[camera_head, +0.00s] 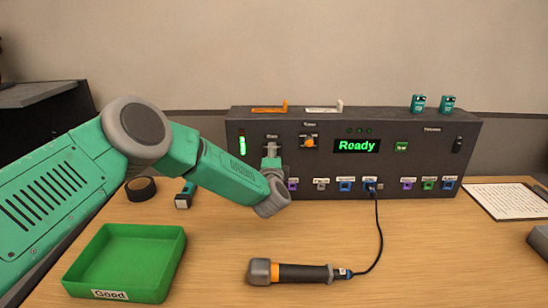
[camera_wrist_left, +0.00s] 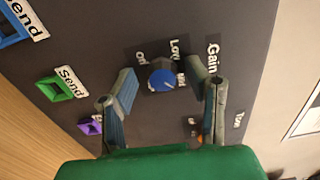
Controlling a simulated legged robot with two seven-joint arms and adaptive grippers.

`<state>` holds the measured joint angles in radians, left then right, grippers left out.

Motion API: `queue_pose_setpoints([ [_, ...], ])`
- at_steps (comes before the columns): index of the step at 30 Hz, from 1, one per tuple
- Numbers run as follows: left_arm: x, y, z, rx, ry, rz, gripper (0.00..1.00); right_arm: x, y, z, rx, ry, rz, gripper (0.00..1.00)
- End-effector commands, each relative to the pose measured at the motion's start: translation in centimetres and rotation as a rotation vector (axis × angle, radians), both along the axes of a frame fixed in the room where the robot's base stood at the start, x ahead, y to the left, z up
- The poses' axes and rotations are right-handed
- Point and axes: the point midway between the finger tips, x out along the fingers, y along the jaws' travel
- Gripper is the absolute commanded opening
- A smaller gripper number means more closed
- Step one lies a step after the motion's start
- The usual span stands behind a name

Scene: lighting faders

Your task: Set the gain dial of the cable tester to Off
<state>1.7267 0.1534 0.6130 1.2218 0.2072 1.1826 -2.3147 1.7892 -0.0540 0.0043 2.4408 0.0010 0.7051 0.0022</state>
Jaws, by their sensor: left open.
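The cable tester (camera_head: 420,172) is a dark grey box standing at the back of the table, with a green "Ready" display. My left gripper (camera_head: 271,160) is at the left part of its front panel and hides the gain dial in the head view. In the left wrist view the gain dial (camera_wrist_left: 161,78) is a round blue knob with a white pointer mark, beside the "Gain", "Low" and "Off" lettering. My left gripper (camera_wrist_left: 162,70) is open there, with one finger on each side of the dial; I cannot tell whether they touch it. The pointer's exact setting is unclear.
A green tray (camera_head: 125,262) labelled "Good" stands at the front left. A dark handheld tool with an orange band (camera_head: 290,272) lies in front, joined by a black cable (camera_head: 380,235) to a blue port. A paper sheet (camera_head: 505,200) lies at the right.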

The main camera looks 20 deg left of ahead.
Motion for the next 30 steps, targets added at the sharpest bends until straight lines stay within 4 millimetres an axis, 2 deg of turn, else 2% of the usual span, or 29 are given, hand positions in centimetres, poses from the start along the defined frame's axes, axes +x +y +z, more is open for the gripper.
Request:
queue_pose_setpoints([
  [2, 0.0, -0.1, 0.0, 0.001, 0.0, 0.0, 0.43, 0.0, 0.0, 0.0, 0.001, 0.0, 0.001, 0.4],
  [6, 0.0, -0.6, 0.1, 0.005, 0.0, -0.002, 0.0, 0.0, 0.0, 0.0, 0.001, 0.0, 0.001, 0.4],
  [20, -0.1, -1.5, 0.0, -0.052, -0.011, -0.015, 0.0, 0.0, 0.0, 0.1, 0.0, 0.0, 0.0, 0.4],
  [30, -0.1, -1.4, -0.2, -0.295, -0.078, -0.012, 0.0, 0.0, 0.0, 0.0, 0.0, 0.0, 0.001, 0.4],
])
